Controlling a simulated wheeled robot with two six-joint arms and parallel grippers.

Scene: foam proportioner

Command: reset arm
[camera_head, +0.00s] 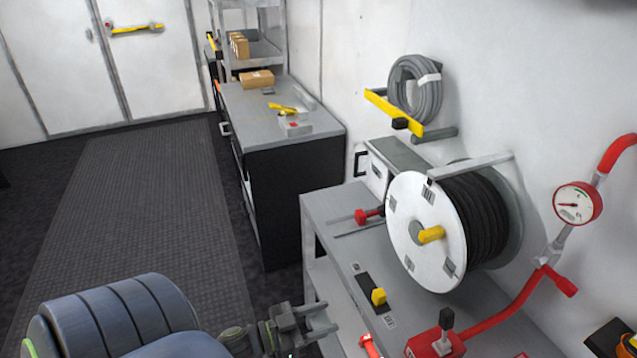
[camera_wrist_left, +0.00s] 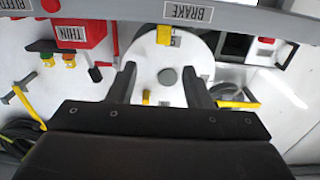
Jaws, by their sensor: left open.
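My left gripper (camera_head: 322,319) is at the bottom centre of the head view, beside the front edge of the grey bench (camera_head: 335,245). Its two fingers are apart, with nothing visible between them. In the left wrist view the fingers (camera_wrist_left: 162,88) also stand apart, in front of a white disc (camera_wrist_left: 165,55) with a grey round centre. They look clear of the disc, though the depth is hard to judge. My right gripper is in neither view.
The bench holds a white hose reel (camera_head: 405,215), a yellow knob (camera_head: 378,297), a red lever (camera_head: 367,215) and a red valve box (camera_head: 430,345). A red gauge (camera_head: 577,204) is at the right. The dark floor (camera_head: 150,200) at left is clear. A "BRAKE" label (camera_wrist_left: 189,13) shows in the wrist view.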

